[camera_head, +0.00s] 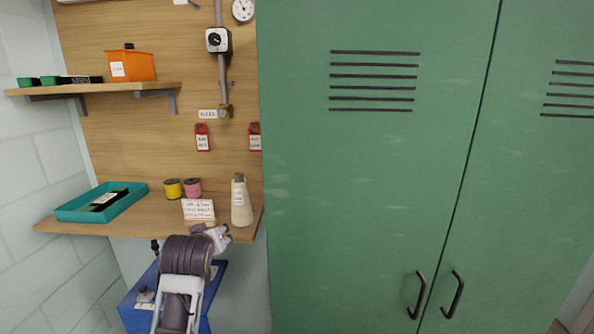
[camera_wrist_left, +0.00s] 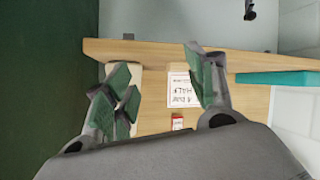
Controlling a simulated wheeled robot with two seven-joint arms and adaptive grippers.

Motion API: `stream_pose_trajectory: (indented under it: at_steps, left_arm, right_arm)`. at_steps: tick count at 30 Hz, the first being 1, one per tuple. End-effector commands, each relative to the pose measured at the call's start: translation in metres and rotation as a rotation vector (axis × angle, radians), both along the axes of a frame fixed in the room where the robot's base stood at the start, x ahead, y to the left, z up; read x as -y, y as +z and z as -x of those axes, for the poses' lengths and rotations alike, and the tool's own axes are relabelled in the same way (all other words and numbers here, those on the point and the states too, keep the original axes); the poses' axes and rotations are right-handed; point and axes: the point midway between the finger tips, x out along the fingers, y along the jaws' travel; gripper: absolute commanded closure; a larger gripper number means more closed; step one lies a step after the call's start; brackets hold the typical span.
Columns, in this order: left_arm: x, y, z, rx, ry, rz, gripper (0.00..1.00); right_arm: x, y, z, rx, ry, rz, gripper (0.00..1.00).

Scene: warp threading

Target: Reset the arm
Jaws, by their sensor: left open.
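My left gripper (camera_wrist_left: 160,72) is open, with its green-padded fingers spread apart and nothing between them that I can see held. In the head view my left gripper (camera_head: 215,236) is at the front edge of the lower wooden shelf (camera_head: 150,217), mostly hidden by my own arm. A white card (camera_head: 198,209) with writing stands just behind it; the card also shows between the fingers in the left wrist view (camera_wrist_left: 180,88). A cream bottle (camera_head: 241,204) stands right of the card. My right gripper is not in view.
A yellow spool (camera_head: 173,189) and a pink spool (camera_head: 192,188) stand behind the card. A teal tray (camera_head: 75,212) lies at the shelf's left. A blue bin (camera_head: 213,290) is below my forearm. A tall green locker (camera_head: 365,190) fills the right side.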

Motion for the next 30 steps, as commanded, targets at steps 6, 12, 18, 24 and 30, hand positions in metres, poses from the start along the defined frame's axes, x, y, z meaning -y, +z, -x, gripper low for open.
stream_pose_trajectory:
  at_steps: [6,12,18,24,30]
  left_arm:
    - [-0.003,-0.056,0.028,-0.111,-0.050,-0.045,0.45]
    - [-0.004,-0.101,0.058,-0.206,-0.102,-0.085,0.45]
    - [-0.005,-0.142,0.091,-0.303,-0.160,-0.121,0.45]
    - [-0.005,-0.180,0.128,-0.398,-0.223,-0.152,0.45]
    - [-0.004,-0.213,0.167,-0.489,-0.292,-0.179,0.45]
  right_arm:
    - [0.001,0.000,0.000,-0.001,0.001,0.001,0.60]
    - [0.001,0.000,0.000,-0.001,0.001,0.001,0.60]
    - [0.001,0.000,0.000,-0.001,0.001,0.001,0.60]
    - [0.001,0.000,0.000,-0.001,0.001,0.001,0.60]
    - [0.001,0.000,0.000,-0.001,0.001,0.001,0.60]
